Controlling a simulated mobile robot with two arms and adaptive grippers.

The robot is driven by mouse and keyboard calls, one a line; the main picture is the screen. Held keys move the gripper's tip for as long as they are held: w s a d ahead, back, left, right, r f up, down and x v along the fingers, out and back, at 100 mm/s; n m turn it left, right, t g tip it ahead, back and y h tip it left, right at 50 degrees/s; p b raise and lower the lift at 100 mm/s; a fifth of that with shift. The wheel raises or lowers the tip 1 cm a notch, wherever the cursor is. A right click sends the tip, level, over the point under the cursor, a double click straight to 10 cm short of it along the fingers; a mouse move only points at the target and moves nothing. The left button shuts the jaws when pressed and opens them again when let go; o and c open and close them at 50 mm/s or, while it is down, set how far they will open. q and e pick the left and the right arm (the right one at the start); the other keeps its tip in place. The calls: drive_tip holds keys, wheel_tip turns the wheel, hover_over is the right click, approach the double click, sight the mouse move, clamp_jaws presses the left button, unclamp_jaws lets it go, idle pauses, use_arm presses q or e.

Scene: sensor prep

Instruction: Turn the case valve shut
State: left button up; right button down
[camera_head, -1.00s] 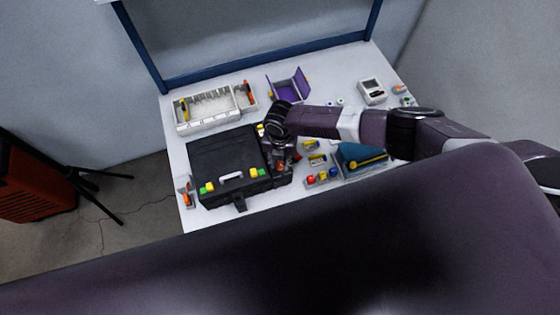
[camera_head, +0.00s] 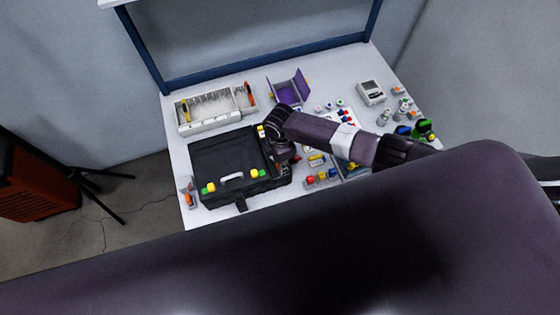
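The black case (camera_head: 225,157) lies closed on the left half of the table, with a pale handle and yellow and green latches along its front. My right arm comes in from the right, and my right gripper (camera_head: 284,164) points down at the right side of the case. A little red shows beside the gripper, but I cannot tell whether it is the valve. The gripper and wrist cover that area, so the valve's position and any contact are hidden. The fingers are too small and dark to tell open from shut. My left gripper is not in view.
A grey-white tray (camera_head: 210,110) with tools stands behind the case. A purple holder (camera_head: 290,88) stands at the back. Coloured pieces (camera_head: 321,178) sit just right of my gripper.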

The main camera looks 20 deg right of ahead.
drive_tip(key=m+p, duration=0.1)
drive_tip(key=m, duration=0.4)
drive_tip(key=shift+w+r+m, duration=0.1)
drive_tip(key=shift+m, duration=0.3)
drive_tip(key=shift+p, duration=0.3)
drive_tip(key=c, duration=1.7)
unclamp_jaws()
drive_tip(key=shift+o, duration=0.2)
wheel_tip(320, 180, up, 12)
